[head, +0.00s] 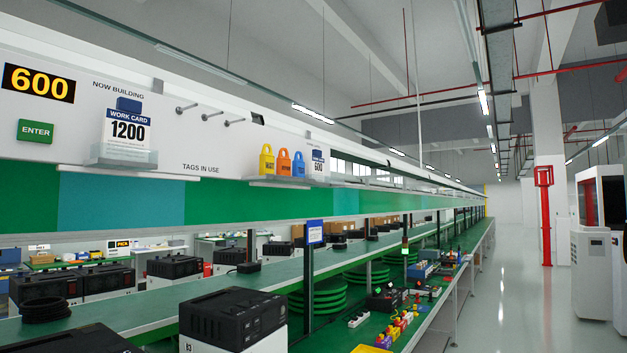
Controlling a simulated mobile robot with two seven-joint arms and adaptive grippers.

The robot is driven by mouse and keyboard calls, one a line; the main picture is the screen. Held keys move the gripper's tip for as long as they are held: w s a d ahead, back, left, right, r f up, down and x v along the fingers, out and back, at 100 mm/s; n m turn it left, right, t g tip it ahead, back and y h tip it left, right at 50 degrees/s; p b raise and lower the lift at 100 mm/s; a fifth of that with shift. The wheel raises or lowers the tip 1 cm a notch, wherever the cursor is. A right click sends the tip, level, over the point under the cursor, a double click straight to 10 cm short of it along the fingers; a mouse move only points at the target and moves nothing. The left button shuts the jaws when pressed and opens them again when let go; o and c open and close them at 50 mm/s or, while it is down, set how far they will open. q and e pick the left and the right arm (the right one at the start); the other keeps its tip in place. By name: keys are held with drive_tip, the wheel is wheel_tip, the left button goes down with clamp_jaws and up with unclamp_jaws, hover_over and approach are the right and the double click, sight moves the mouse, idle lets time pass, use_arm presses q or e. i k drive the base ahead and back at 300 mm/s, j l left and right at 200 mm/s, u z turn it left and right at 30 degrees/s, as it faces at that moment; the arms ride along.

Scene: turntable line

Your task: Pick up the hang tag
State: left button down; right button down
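Neither of my grippers is in view.
A small card reading 600 (318,164) stands right of the tags. The aisle floor (520,310) at right is clear.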

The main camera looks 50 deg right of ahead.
sight(283, 163)
drive_tip(key=l+z, duration=0.25)
drive_tip(key=z, duration=0.15)
drive_tip(key=i+l+z, duration=0.15)
drive_tip(key=z, duration=0.25)
drive_tip(key=i+l+z, duration=0.15)
drive_tip(key=z, duration=0.2)
drive_tip(key=l, duration=0.1)
